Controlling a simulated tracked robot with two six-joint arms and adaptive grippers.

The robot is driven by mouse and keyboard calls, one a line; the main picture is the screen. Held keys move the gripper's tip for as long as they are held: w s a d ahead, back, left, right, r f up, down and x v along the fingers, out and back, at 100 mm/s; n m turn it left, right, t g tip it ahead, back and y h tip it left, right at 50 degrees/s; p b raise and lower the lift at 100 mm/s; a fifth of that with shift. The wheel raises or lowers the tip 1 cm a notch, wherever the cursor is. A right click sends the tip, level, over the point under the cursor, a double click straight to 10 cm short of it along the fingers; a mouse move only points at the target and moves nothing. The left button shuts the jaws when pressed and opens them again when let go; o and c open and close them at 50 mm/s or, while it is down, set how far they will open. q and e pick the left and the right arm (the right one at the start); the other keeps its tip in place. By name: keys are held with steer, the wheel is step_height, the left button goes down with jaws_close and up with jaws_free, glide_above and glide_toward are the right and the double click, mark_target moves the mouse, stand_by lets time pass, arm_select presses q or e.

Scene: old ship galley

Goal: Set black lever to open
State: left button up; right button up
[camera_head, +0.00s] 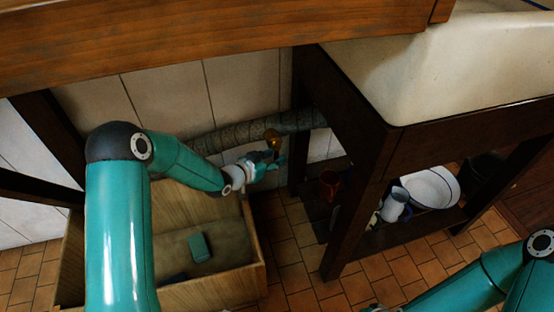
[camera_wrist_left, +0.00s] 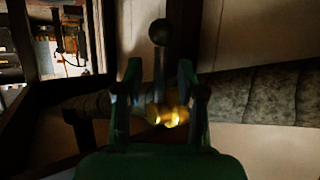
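The black lever (camera_wrist_left: 159,70) shows in the left wrist view as a dark stem with a round knob at its upper end. Its lower end meets a shiny brass valve (camera_wrist_left: 168,115). The brass valve also shows small in the head view (camera_head: 273,138), beside the pipe. My left gripper (camera_wrist_left: 160,72) is open, with one finger on each side of the stem and visible gaps. In the head view the left gripper (camera_head: 274,162) is just below the brass valve. Only a sliver that may be my right gripper shows at the bottom edge; its fingers cannot be made out.
A thick wrapped pipe (camera_head: 235,135) runs along the tiled wall. A wooden crate (camera_head: 255,225) stands below my left arm. A dark wooden sink frame (camera_head: 345,220) stands right of the gripper, with a white basin (camera_head: 433,187) on its low shelf. A wooden beam (camera_head: 200,40) crosses above.

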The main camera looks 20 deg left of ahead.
arm_select(q)
steer(key=shift+x, duration=1)
jaws_close()
steer(key=shift+d, duration=0.2)
steer(key=shift+a, duration=0.15)
steer(key=shift+w+r, duration=0.1)
